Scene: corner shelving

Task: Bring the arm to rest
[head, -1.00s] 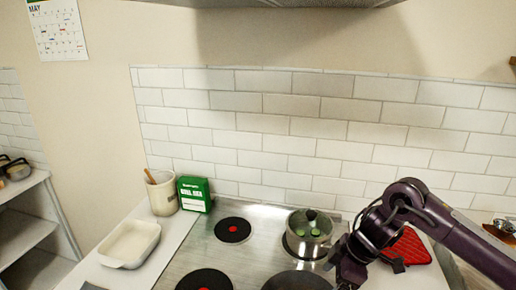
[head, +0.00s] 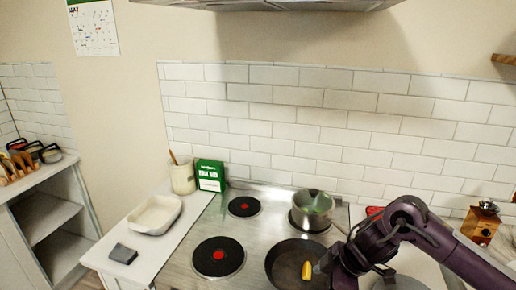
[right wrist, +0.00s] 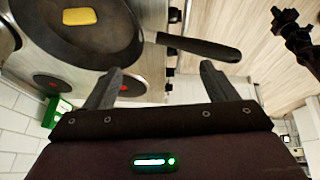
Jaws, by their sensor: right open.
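My right arm (head: 410,225) comes in from the right in the head view and bends down over the stove's right side. My right gripper (right wrist: 161,80) is open and empty in the right wrist view, with its two fingers wide apart. A dark frying pan (head: 285,265) sits on the stove to the left of my right arm, and a yellow piece (right wrist: 79,16) lies in it. The pan's black handle (right wrist: 205,48) runs just beyond the fingertips, and I see no grip on it. My left gripper is not in view.
A steel pot (head: 313,212) stands on the rear right burner, near my arm. A white dish (head: 153,215), a crock (head: 183,178) and a green box (head: 210,175) stand left of the stove. A wooden grinder (head: 481,222) stands at right. The left burners (head: 218,257) are bare.

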